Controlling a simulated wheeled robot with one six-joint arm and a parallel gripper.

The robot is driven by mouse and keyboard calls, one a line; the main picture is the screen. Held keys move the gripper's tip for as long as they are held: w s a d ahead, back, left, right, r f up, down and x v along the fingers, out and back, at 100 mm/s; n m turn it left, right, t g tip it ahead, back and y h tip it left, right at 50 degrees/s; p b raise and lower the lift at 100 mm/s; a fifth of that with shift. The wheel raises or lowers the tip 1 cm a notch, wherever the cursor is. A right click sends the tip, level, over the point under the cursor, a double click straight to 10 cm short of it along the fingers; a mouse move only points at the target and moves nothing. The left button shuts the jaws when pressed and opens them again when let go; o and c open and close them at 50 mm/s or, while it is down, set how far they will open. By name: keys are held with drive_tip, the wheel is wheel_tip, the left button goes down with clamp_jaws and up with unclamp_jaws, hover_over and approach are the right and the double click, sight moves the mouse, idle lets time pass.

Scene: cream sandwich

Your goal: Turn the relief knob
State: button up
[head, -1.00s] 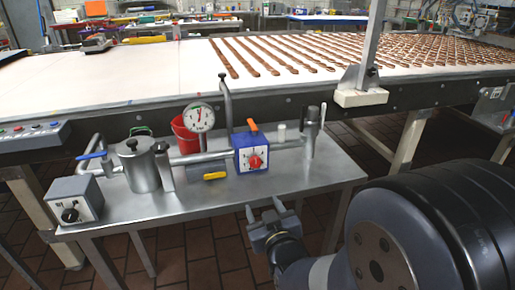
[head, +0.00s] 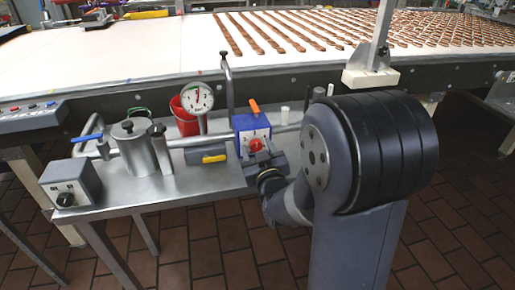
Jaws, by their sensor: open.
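A blue box (head: 243,122) stands on the steel side table, with a white dial face and a red knob (head: 258,144) on its front. An orange lever (head: 254,105) sits on top of the box. My gripper (head: 262,156) is open right in front of the dial face, with its fingertips close to the red knob. The gripper hides the lower part of the dial. I cannot tell whether the fingers touch the knob. A grey box (head: 84,178) with a black knob (head: 65,199) stands at the table's left end.
The steel table (head: 190,187) also bears a metal pot (head: 135,150), a round gauge (head: 197,97), a yellow-handled valve (head: 214,158), a blue-handled valve (head: 86,138) and a red bucket (head: 184,120). Behind runs a white conveyor (head: 120,70) with brown bars. Brick floor is open in front.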

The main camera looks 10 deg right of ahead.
drive_tip(key=shift+w, duration=0.25)
drive_tip(key=c, duration=1)
drive_tip(key=shift+f+b, duration=0.1)
drive_tip(key=shift+b, duration=0.25)
drive_tip(key=m+b, duration=0.2)
drive_tip(key=b, duration=0.1)
drive_tip(key=shift+f+m, duration=0.1)
drive_tip(key=shift+m, duration=0.3)
drive_tip(key=shift+m+b, duration=1.25)
drive_tip(key=shift+m, duration=0.15)
